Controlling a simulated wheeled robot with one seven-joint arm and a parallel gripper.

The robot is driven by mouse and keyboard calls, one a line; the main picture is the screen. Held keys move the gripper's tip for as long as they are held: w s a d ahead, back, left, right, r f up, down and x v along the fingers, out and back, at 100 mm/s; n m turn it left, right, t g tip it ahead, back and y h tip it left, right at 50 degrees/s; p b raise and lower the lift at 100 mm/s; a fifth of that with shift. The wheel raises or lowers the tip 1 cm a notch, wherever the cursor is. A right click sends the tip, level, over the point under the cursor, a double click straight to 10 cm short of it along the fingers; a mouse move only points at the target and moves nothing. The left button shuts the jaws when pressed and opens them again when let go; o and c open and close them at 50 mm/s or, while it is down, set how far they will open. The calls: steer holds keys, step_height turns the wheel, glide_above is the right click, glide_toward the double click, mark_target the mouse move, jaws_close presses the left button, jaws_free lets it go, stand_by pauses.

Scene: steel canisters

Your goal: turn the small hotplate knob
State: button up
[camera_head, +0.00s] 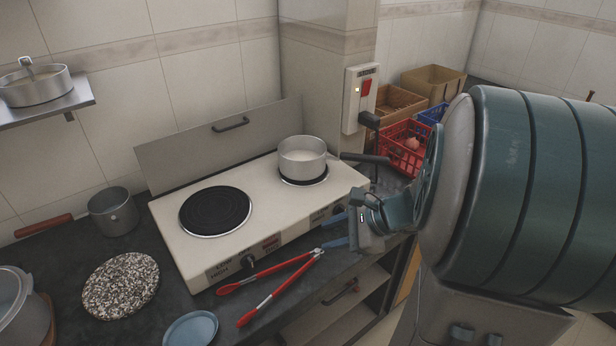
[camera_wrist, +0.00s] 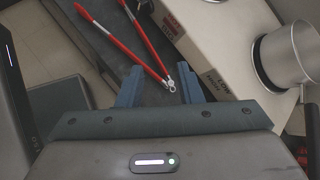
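The cream two-plate hotplate (camera_head: 172,222) stands on the dark counter. Its smaller right plate carries a metal saucepan (camera_head: 302,157), also in the wrist view (camera_wrist: 285,55). The small plate's dark knob (camera_head: 337,209) is on the right of the front panel, partly behind my gripper. In the wrist view I cannot make that knob out clearly. Another knob (camera_head: 248,262) is on the left of the panel. My gripper (camera_head: 327,231) is in front of the panel's right end, its blue fingers pointing left. In the wrist view (camera_wrist: 160,78) the fingers are apart with nothing held.
Red-handled tongs (camera_head: 280,278) lie in front of the hotplate; their hinged end is near my fingers. A speckled round board (camera_head: 120,285), a blue plate (camera_head: 191,329) and pots are at the left. The saucepan's handle sticks out near my arm. Crates (camera_head: 405,147) stand behind right.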

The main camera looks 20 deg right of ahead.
steer(key=w+d+f+m+t+b, duration=0.2)
steer(key=w+d+f+m+t, duration=0.15)
steer(key=d+m, duration=0.4)
steer(key=m+t+h+b, duration=0.1)
steer(key=m+t+h, duration=0.2)
steer(key=m, duration=0.2)
glide_toward(345, 209)
steer(key=b+x, duration=0.1)
steer(key=x, duration=0.8)
steer(key=shift+w, duration=0.15)
jaws_close()
